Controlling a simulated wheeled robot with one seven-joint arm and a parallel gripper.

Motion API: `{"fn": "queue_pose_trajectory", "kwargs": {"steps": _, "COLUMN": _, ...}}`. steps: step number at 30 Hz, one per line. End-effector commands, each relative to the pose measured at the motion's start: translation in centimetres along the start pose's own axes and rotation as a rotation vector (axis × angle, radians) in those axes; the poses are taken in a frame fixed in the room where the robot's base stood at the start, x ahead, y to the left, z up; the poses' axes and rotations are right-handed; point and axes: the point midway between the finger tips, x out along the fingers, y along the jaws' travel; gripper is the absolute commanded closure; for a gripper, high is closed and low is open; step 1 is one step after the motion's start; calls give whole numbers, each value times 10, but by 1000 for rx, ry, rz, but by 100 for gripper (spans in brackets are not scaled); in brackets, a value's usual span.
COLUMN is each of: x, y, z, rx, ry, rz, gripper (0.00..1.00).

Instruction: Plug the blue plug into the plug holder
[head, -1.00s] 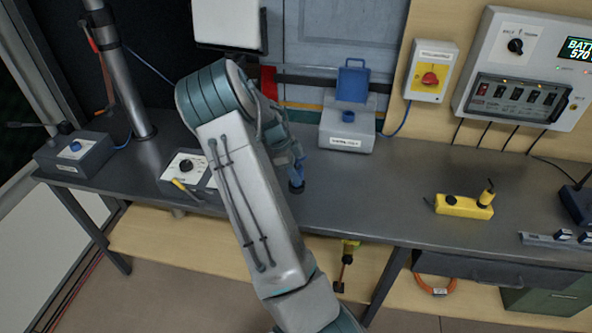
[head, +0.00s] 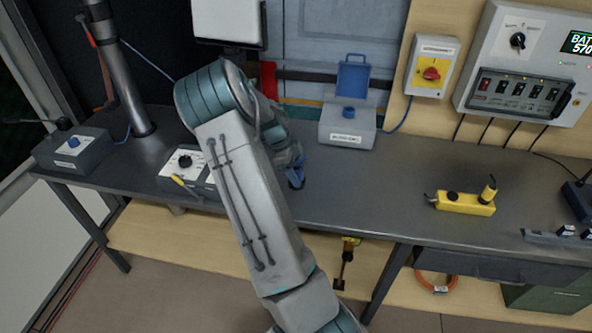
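My gripper (head: 297,170) is over the middle of the bench, largely hidden behind my own forearm. A small blue piece with a dark end, which may be the blue plug (head: 297,181), shows right at its fingertips. I cannot tell whether the fingers close on it or only stand around it. A yellow block (head: 470,207), which may be the plug holder, lies on the bench at right. It has a dark round spot on top and a yellow upright piece at its right end.
A grey box (head: 336,131) with a raised blue lid (head: 353,75) and a blue round part stands behind my gripper. A dial box (head: 176,182) with a yellow-handled tool is at left. Bare bench (head: 400,185) lies between my gripper and the yellow block.

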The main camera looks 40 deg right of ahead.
Motion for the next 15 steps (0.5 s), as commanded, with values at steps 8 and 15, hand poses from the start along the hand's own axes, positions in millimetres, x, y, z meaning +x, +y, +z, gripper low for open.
{"fn": "queue_pose_trajectory", "kwargs": {"steps": 8, "x": -9, "y": 0, "z": 1, "rx": -1, "ry": -1, "rz": -1, "gripper": 37}}
{"fn": "queue_pose_trajectory", "kwargs": {"steps": 15, "x": -56, "y": -1, "z": 1, "rx": -1, "ry": -3, "rz": -6, "gripper": 37}}
